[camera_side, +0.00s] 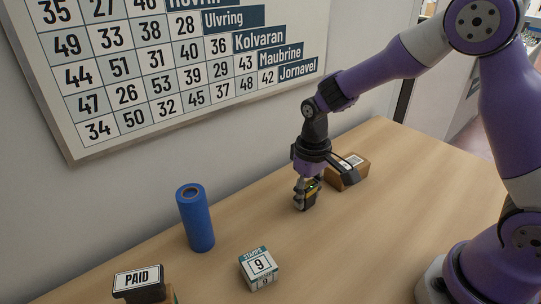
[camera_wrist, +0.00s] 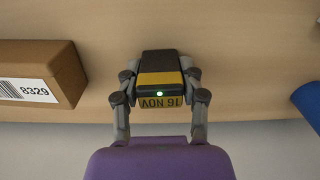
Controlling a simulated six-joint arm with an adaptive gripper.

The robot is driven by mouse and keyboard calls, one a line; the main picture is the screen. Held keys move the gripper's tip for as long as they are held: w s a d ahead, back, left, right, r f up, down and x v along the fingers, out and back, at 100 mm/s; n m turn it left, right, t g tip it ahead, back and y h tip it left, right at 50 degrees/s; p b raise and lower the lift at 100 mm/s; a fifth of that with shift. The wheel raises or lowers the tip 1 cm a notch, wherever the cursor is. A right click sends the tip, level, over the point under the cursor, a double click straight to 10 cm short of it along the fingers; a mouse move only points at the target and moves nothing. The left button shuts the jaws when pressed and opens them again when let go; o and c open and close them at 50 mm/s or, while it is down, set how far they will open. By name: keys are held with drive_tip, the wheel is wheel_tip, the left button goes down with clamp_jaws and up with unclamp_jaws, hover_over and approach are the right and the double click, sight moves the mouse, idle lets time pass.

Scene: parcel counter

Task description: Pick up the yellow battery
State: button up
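The yellow battery (camera_wrist: 160,80) is a black block with a yellow band, a small green light and dark lettering on a yellow end face. In the wrist view it sits between the two fingers of my gripper (camera_wrist: 160,72), which press against its left and right sides. In the side view my gripper (camera_side: 306,190) points down at the counter with the battery (camera_side: 312,196) between its fingers, partly hidden by them. The battery is at or just above the counter; I cannot tell whether it touches the wood.
A brown box (camera_side: 349,174) with a white label stands close behind my gripper; the wrist view shows it too (camera_wrist: 50,62). A blue roll (camera_side: 196,220) stands at left. A STAMPS box (camera_side: 260,267) and a PAID sign (camera_side: 139,280) are in front. The counter's right side (camera_side: 400,195) is clear.

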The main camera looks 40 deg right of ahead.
clamp_jaws()
